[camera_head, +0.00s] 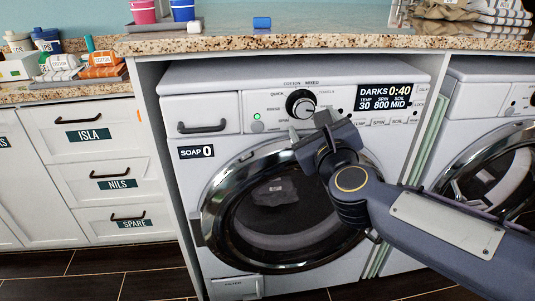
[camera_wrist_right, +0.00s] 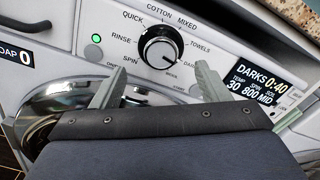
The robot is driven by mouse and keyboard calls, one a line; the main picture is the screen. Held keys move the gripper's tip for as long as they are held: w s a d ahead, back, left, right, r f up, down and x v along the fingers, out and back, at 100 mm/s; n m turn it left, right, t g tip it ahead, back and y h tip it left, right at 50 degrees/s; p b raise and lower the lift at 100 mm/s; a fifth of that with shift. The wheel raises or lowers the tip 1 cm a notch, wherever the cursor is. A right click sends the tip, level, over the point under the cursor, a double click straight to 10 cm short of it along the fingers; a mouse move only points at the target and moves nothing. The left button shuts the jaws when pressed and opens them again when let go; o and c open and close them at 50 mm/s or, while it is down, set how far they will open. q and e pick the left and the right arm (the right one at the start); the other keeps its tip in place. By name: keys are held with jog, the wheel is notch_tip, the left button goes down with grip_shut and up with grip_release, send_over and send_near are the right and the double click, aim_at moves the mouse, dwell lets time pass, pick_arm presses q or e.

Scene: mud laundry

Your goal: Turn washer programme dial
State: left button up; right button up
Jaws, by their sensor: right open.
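The washer (camera_head: 222,110) stands under the counter with its round glass door (camera_head: 285,215) shut and a dark item inside. Its programme dial (camera_head: 300,103) is a black knob with a silver face on the control panel. My right gripper (camera_head: 318,125) is just below the dial. Its two fingers (camera_wrist_right: 158,85) are open, spread left and right of the dial and apart from it. My left gripper is not in view.
The display (camera_head: 386,97) reads DARKS 0:40, TEMP 30, SPIN 800, SOIL MID. A green light (camera_head: 257,126) glows left of the dial. The granite counter (camera_head: 300,42) overhangs the washer. A second machine (camera_head: 490,140) stands at right; labelled drawers (camera_head: 95,160) are at left.

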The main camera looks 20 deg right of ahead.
aim_at(304, 109)
jog(key=shift+m+h, duration=0.5)
jog(key=shift+m, duration=0.2)
jog(key=x, duration=0.2)
jog(key=b+x, duration=0.1)
jog(key=x, duration=0.5)
jog(key=shift+f, duration=0.4)
jog(key=shift+s, duration=0.1)
jog(key=c, duration=1)
